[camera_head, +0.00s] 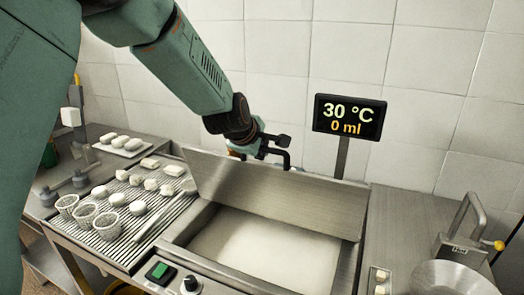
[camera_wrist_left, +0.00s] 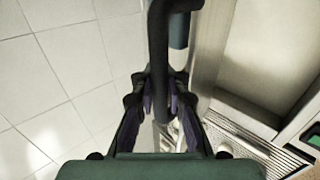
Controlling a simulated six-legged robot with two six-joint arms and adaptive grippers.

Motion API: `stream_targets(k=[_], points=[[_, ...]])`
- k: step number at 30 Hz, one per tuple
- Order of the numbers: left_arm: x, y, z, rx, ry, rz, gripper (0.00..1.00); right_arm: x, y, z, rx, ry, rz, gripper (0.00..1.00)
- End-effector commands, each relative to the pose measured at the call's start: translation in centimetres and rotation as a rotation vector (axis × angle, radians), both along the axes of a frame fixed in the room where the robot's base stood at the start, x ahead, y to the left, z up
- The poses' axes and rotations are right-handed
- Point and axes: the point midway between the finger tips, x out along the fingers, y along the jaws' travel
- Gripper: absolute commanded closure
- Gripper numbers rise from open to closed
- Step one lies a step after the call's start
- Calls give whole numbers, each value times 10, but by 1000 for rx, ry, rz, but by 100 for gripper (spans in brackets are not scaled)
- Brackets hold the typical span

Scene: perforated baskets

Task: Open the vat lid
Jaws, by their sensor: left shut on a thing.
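The steel vat lid (camera_head: 270,197) stands raised and tilted along the back of the vat (camera_head: 182,237) in the head view. The vat's opening is uncovered and shows a pale interior. My left gripper (camera_head: 266,147) is behind the lid's upper edge, shut on the black lid handle (camera_head: 287,158). In the left wrist view, the dark handle bar (camera_wrist_left: 158,45) runs down between the fingers of my left gripper (camera_wrist_left: 168,97). The fingers hide part of the handle. My right gripper is not in view.
A display (camera_head: 350,116) on a post reads 30 °C and 0 ml. A ribbed drain table (camera_head: 112,262) at left holds perforated baskets (camera_head: 107,225) and white pieces. A green-lit switch (camera_head: 160,272) is on the vat front. A metal bowl (camera_head: 452,280) stands at right.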

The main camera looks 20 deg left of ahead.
Motion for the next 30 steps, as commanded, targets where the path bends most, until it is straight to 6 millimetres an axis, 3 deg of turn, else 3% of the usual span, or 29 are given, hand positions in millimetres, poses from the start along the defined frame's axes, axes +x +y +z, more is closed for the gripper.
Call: stream_targets(k=[1, 14, 15, 24, 30], points=[[4, 1, 8, 0, -20, 4, 100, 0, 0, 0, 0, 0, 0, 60], [4, 1, 8, 0, -19, 4, 100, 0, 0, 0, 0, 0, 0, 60], [5, 1, 8, 0, -19, 4, 88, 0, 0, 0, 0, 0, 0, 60], [5, 1, 5, 1, -11, 2, 64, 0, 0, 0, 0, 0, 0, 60], [4, 0, 3, 0, -6, 1, 64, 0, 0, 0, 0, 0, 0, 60]])
